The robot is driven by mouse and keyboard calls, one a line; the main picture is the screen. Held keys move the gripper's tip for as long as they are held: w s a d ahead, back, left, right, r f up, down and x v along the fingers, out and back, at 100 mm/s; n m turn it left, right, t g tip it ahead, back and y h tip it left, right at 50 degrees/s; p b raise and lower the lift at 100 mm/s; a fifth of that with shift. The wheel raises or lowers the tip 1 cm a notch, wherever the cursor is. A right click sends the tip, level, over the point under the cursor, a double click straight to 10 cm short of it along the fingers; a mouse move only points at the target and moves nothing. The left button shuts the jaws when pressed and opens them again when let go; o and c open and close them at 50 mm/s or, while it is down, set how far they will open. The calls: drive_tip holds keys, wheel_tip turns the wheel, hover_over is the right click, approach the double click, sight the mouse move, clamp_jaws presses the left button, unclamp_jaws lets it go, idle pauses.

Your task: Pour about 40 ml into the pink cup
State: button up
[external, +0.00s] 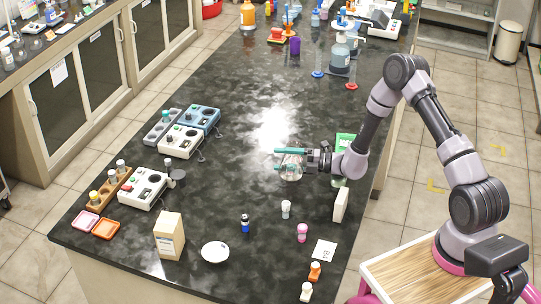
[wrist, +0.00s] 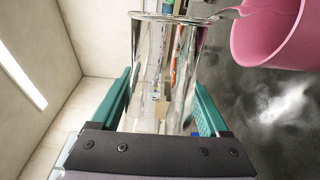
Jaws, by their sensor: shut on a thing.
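My gripper (external: 281,159) is shut on a clear glass beaker (external: 291,171), held above the middle of the bench. In the wrist view the beaker (wrist: 152,75) lies between the two teal fingers, its mouth at the top of the picture. It looks tipped well over. A pink cup (wrist: 268,32) is close by the beaker's mouth, at the upper right. A clear streak runs from the beaker's rim toward the cup; I cannot tell if it is liquid or the glass lip. The liquid level is not readable. In the external view a small pink vessel (external: 302,233) stands toward the front; I cannot tell if it is that cup.
A white cup (external: 286,209), a dark small bottle (external: 245,223), a white dish (external: 215,251) and a carton (external: 169,235) stand toward the front. A white box (external: 341,205) stands at the right edge. Instruments (external: 181,141) line the left.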

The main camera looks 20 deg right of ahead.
drive_tip(key=shift+s+a, duration=0.2)
drive_tip(key=shift+s, duration=0.15)
idle(0.4)
drive_tip(key=shift+r+m, duration=0.25)
drive_tip(key=shift+m, duration=0.25)
idle(1.3)
